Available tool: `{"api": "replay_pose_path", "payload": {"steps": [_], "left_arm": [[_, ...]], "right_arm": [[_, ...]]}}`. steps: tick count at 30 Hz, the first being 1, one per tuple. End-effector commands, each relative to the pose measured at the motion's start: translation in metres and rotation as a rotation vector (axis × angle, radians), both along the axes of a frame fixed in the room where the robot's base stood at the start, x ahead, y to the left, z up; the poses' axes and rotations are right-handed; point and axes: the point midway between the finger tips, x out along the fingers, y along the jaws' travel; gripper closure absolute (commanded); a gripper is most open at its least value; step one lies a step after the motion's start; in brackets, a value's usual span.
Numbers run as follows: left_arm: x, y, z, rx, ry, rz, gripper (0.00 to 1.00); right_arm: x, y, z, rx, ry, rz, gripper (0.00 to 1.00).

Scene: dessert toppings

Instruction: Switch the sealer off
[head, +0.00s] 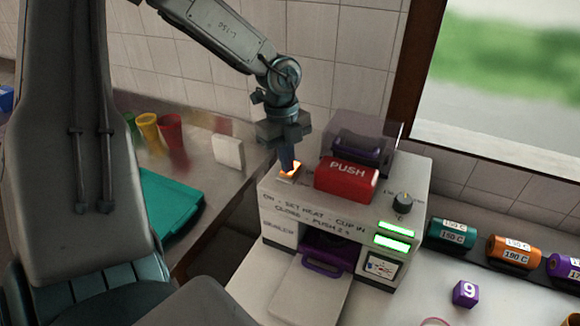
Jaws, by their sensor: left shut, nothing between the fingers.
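The sealer (280,208) is a pale box on the counter with printed text on its front. An orange-lit switch (288,174) sits on its top at the left. A red PUSH block (346,180) stands beside the switch, and a dark knob (402,202) is at the right. Two green displays (395,236) glow on the front. My left gripper (287,168) is shut and empty, pointing down with its tips at the switch and hiding part of it. I cannot tell whether the tips touch it. My right gripper is not in view.
A purple-handled holder (322,262) sits in the sealer's front opening above a pale slide. Labelled cylinders, teal (451,235) and orange (514,251), and a purple cube (466,293) lie to the right. Coloured cups (171,131) and a teal tray (168,204) are at left.

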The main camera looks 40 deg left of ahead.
Motion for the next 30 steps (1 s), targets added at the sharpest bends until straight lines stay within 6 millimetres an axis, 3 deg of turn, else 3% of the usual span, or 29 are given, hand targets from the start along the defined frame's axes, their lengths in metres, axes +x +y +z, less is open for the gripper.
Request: {"api": "replay_pose_path", "payload": {"steps": [10,30], "left_arm": [[0.0,0.0,0.001,0.001,-0.002,0.0,1.0],[0.0,0.0,0.055,0.001,-0.002,0.001,1.0]], "right_arm": [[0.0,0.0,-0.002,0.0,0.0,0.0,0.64],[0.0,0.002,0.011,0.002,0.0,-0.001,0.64]]}}
